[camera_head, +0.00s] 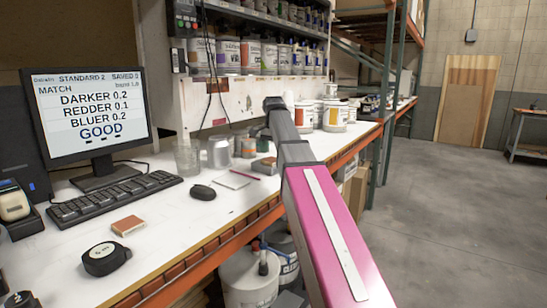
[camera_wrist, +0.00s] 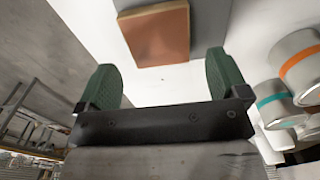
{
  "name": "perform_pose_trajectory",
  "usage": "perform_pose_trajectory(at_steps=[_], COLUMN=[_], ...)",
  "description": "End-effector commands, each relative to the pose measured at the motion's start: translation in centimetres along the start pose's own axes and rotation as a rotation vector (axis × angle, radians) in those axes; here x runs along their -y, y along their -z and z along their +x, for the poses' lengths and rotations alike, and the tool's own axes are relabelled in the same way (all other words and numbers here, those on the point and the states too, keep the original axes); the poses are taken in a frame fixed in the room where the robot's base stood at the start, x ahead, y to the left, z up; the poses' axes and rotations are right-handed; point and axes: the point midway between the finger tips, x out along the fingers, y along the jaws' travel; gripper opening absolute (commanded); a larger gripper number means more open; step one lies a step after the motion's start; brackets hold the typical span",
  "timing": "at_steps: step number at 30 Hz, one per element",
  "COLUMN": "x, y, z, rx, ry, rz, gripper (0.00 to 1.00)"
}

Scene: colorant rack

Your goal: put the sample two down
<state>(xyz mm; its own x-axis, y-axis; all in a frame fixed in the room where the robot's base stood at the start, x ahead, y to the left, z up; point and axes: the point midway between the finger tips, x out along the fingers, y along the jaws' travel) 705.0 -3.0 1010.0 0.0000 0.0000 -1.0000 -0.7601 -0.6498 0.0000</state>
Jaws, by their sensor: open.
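In the wrist view my gripper (camera_wrist: 163,68) is open, its two green fingers apart with nothing held between them. A square orange-brown sample tile (camera_wrist: 155,35) lies on the white bench top just beyond the fingertips, apart from both fingers. In the head view my pink and grey arm reaches over the bench, and its gripper end is not clearly visible. A similar brown tile (camera_head: 128,225) lies flat near the front left of the bench. No label shows which tile is sample two.
Tins with orange (camera_wrist: 300,65) and teal bands (camera_wrist: 278,104) stand close right of my gripper. The bench also holds a monitor (camera_head: 90,115), keyboard (camera_head: 115,198), mouse (camera_head: 203,192), tape measure (camera_head: 105,258), glass beaker (camera_head: 187,158) and metal mug (camera_head: 219,152). Paint cans fill the shelf.

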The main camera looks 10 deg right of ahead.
Motion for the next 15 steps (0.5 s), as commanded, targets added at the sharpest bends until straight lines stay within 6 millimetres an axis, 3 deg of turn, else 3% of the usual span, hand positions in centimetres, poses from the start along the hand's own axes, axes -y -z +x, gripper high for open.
perform_pose_trajectory(at_steps=[6,15], x=[0.1,0.1], y=[0.1,0.1], z=[-4.7,-8.6], rx=[-0.002,0.000], ry=[0.002,0.001], rz=[0.000,0.000], gripper=[0.93,0.93])
